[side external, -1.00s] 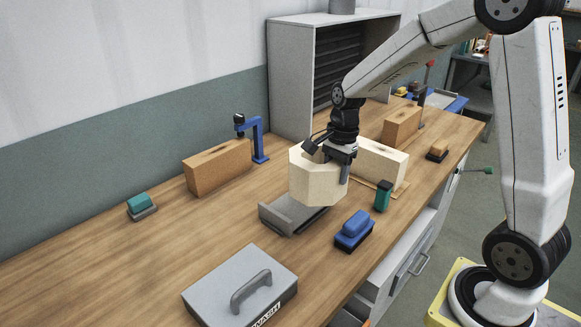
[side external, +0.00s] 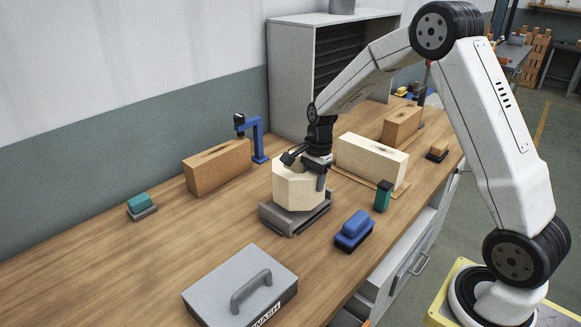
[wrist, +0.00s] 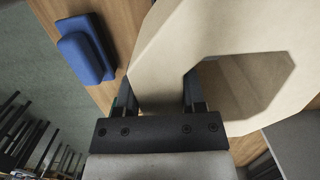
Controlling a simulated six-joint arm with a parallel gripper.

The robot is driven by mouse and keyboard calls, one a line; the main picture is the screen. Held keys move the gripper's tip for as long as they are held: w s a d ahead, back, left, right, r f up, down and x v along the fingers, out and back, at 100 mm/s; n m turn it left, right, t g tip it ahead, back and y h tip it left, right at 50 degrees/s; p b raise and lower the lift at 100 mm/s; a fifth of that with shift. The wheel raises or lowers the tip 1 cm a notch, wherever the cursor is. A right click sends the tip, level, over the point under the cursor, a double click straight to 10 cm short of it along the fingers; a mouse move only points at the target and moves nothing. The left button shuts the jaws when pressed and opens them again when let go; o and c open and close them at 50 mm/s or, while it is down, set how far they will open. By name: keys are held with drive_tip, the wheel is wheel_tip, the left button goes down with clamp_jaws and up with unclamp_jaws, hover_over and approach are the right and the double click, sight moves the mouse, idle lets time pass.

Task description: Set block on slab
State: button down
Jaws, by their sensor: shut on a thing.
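The cream block (side external: 297,188) has cut corners and an opening, seen close up in the wrist view (wrist: 165,45). My gripper (side external: 320,178) is shut on one wall of it, on the right side; the fingers (wrist: 160,95) show in the wrist view on either side of that wall. The block is upright over the grey slab-like base (side external: 284,226), which has raised edges. Its underside looks down at the base, but the exact contact is hidden.
A long cream brick (side external: 372,160) lies on a thin board close behind and right. A green-black item (side external: 383,196) and a blue brush (side external: 354,230) stand right. A grey handled case (side external: 240,285) is in front; a tan brick (side external: 218,167) is at left. Table left of the base is clear.

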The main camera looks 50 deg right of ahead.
drive_tip(key=shift+w, duration=0.25)
drive_tip(key=shift+w+d+f, duration=0.1)
drive_tip(key=shift+w+f, duration=0.1)
drive_tip(key=shift+f, duration=1.55)
drive_tip(key=shift+f, duration=0.2)
drive_tip(key=shift+c, duration=0.9)
unclamp_jaws()
drive_tip(key=shift+s+f, duration=0.1)
drive_tip(key=shift+s, duration=0.05)
drive_tip(key=shift+r, duration=0.2)
drive_tip(key=r, duration=0.4)
drive_tip(key=d+r, duration=0.1)
drive_tip(key=r, duration=0.7)
drive_tip(key=shift+d, duration=0.2)
drive_tip(key=shift+f, duration=0.1)
